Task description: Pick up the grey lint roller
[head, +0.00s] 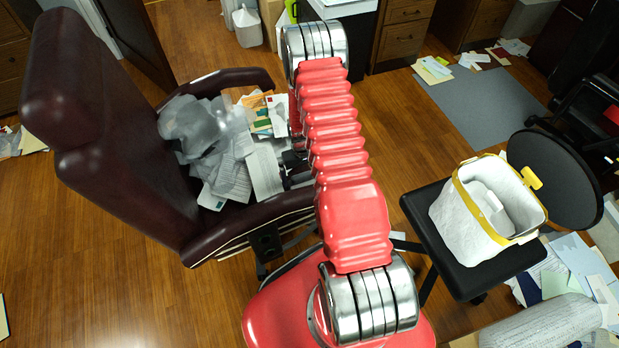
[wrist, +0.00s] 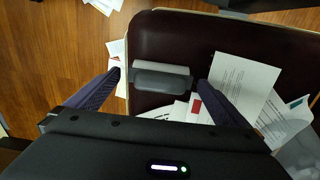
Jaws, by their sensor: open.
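The grey lint roller (wrist: 160,76) appears in the wrist view as a short grey cylinder with a lighter strip along its far side. It lies on the dark red seat of the armchair (wrist: 224,36), above some papers in the picture. My gripper (wrist: 159,80) is open, with one dark finger on each side of the roller. I cannot tell whether the fingers touch it or how high they are above the seat. In the head view my gripper (head: 292,165) shows only partly at the chair seat, and my red arm hides the roller.
Papers (head: 235,170) and a crumpled translucent grey bag (head: 190,125) cover much of the seat. The chair's tall backrest (head: 110,130) and armrests stand around it. A white bin with a yellow rim (head: 470,215) sits on a black chair (head: 415,205) at right. Wooden floor is open at lower left.

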